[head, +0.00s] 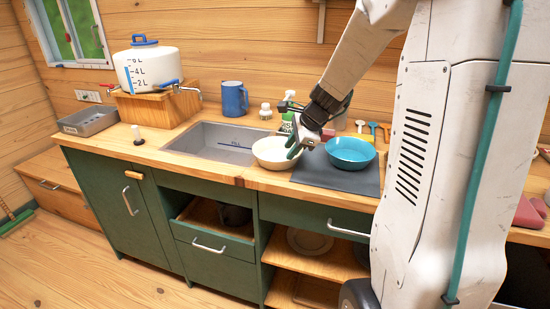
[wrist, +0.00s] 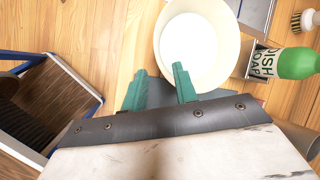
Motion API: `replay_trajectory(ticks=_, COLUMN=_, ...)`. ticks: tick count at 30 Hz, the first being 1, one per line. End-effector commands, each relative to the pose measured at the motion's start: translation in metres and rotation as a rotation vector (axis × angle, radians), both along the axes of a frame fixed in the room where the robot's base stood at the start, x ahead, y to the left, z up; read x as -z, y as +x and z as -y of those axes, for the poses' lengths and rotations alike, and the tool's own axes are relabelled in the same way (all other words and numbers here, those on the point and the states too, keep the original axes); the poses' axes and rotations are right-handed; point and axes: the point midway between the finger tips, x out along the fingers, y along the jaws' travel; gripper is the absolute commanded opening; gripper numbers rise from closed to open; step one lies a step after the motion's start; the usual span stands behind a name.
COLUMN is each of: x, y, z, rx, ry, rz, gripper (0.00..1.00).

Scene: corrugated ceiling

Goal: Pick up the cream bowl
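The cream bowl (head: 268,152) sits on the wooden counter between the sink and the grey mat in the head view. It is upright, and its inside looks empty in the wrist view (wrist: 195,45). My gripper (head: 295,149) is at the bowl's right side, pointing down. In the wrist view my gripper (wrist: 158,69) has its two green fingers apart with nothing held. One finger overlaps the bowl's near rim and the other is outside it. I cannot tell whether either touches the bowl.
A blue bowl (head: 350,149) stands on the grey mat (head: 338,180), right of my gripper. The sink (head: 215,140) is to the left. A dish soap bottle (wrist: 296,64) stands close to the cream bowl. A drawer (head: 214,218) below the counter is open.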

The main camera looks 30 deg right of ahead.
Motion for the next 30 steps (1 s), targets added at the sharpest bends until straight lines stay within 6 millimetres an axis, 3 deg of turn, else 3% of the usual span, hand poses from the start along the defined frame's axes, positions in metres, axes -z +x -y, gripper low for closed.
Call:
replay_trajectory(ticks=18, x=0.064, y=0.036, z=-0.020, rx=0.017, ry=0.008, rz=-0.003, gripper=0.29)
replay_trajectory(ticks=26, x=0.067, y=0.038, z=-0.021, rx=0.017, ry=0.007, rz=-0.001, gripper=0.29)
replay_trajectory(ticks=27, x=0.067, y=0.038, z=-0.020, rx=0.017, ry=0.007, rz=-0.001, gripper=0.26)
replay_trajectory(ticks=30, x=0.067, y=0.038, z=-0.020, rx=0.017, ry=0.007, rz=-0.001, gripper=0.00)
